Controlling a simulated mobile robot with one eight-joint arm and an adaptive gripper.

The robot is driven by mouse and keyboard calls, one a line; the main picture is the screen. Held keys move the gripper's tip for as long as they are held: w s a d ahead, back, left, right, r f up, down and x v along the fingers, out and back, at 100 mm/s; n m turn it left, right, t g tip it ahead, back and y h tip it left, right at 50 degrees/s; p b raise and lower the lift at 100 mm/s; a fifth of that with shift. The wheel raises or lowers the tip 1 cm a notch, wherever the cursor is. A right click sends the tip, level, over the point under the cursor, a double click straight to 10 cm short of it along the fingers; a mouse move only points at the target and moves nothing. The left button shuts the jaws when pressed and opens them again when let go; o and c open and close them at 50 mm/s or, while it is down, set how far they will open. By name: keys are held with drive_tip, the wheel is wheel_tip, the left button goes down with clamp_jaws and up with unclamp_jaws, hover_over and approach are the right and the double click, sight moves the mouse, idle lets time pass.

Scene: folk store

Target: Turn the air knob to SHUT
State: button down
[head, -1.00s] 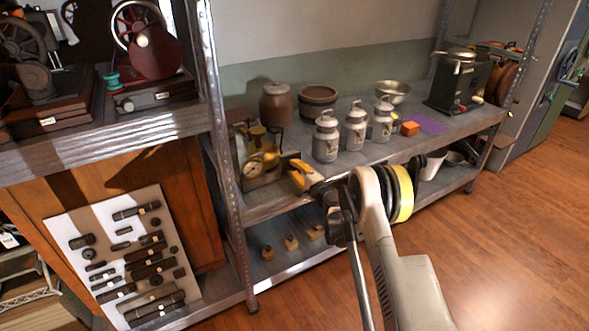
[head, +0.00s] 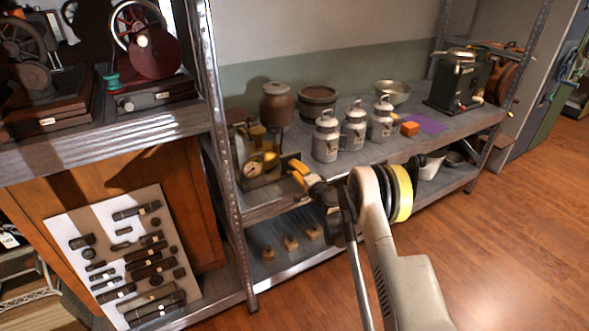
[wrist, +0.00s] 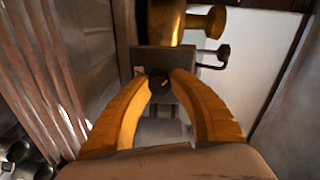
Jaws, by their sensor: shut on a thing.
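My gripper (head: 294,164) is at the device's right side. In the wrist view its two yellow fingers (wrist: 168,77) are closed around a small dark knob (wrist: 158,84) on the block's front. The fingers partly cover the knob. Its marking and the word SHUT cannot be read.
An orange block (head: 409,128) lies by a purple sheet (head: 430,123). A metal post (head: 222,150) rises just left of the device.

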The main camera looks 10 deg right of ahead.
drive_tip(key=c, duration=1.1)
unclamp_jaws()
drive_tip(key=shift+c, duration=0.2)
drive_tip(key=v, duration=1.2)
